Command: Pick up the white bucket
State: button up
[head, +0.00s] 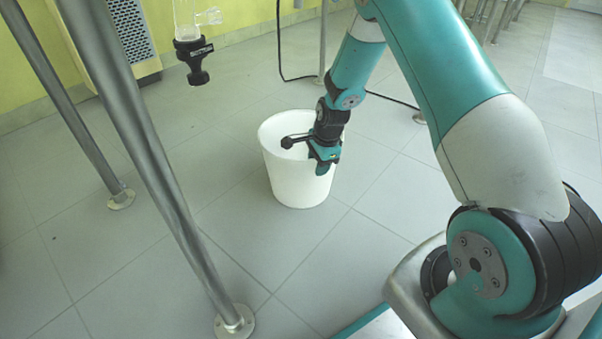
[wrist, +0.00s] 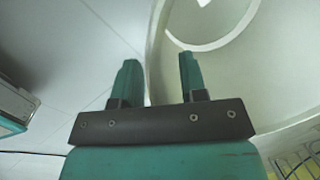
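The white bucket (head: 290,178) stands upright on the tiled floor in the middle of the head view. My gripper (head: 322,168) points down at the bucket's right-hand rim and hides part of it. In the wrist view, the bucket (wrist: 154,48) fills the right side, and its wall runs between the two fingers of my gripper (wrist: 158,65). One finger is outside the bucket and the other is inside. The fingers are apart, with a gap visible beside the wall, so the gripper looks open.
Metal legs (head: 152,150) of a frame stand on the floor to the left of the bucket. A glass outlet with a black valve (head: 194,58) hangs above and behind it. A black cable (head: 281,45) lies behind. The floor in front of the bucket is clear.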

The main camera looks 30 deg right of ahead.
grip_shut()
dwell(1.4)
jog(key=shift+w+r, duration=0.1)
